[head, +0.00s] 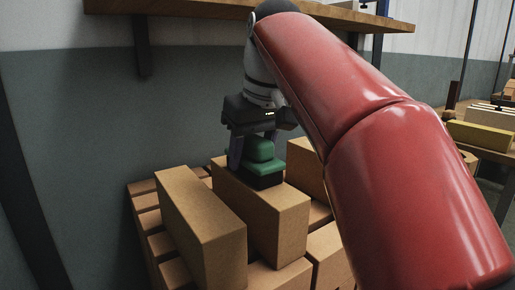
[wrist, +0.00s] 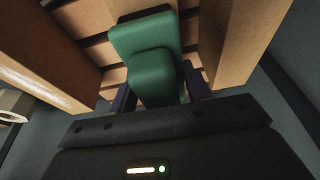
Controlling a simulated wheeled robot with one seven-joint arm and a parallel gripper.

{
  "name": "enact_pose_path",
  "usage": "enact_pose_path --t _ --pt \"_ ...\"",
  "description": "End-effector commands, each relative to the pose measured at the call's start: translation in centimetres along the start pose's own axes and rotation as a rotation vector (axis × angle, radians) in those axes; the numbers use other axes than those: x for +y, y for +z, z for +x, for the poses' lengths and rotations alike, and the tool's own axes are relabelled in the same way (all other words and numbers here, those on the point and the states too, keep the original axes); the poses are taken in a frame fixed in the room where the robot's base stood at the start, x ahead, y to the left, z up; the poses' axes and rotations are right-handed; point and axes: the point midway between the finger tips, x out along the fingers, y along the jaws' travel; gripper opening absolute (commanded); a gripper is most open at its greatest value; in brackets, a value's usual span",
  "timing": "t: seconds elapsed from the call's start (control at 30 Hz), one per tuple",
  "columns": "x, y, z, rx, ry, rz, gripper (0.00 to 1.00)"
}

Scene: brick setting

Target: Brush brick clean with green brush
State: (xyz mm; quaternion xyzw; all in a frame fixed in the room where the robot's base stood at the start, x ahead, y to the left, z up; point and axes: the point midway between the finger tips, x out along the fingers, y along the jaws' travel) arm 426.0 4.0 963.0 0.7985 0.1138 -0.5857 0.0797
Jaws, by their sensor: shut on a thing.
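The green brush (head: 259,158) has a green top and handle over a dark lower part. My gripper (head: 252,150) is shut on it from above, with one finger showing at its left side in the head view. In the wrist view the brush (wrist: 149,62) lies between the two fingers of my gripper (wrist: 158,98). In the head view the brush's dark underside is over the top of a tan brick (head: 270,217) standing on edge; it looks in contact, but I cannot be sure. The bristles themselves are not clear.
Another upright tan brick (head: 205,230) stands close at the left, on a stack of bricks (head: 150,222). A further brick (head: 307,165) stands behind at the right. A wooden shelf (head: 215,10) hangs above. A yellow block (head: 480,137) lies at far right.

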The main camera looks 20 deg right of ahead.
Motion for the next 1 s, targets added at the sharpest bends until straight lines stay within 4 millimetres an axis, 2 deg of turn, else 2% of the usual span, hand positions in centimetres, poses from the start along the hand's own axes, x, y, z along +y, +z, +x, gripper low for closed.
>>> enact_pose_path --t 0.17,0.6,0.87,1.0 --pt "0.0 -0.5 0.1 0.000 0.000 -0.001 0.24" --pt "0.0 -3.8 1.3 -0.002 0.000 -0.001 0.24" --pt "0.0 -3.9 1.5 -0.002 0.000 -0.001 0.24" --pt "0.0 -4.1 1.0 0.000 0.000 -0.001 0.24"
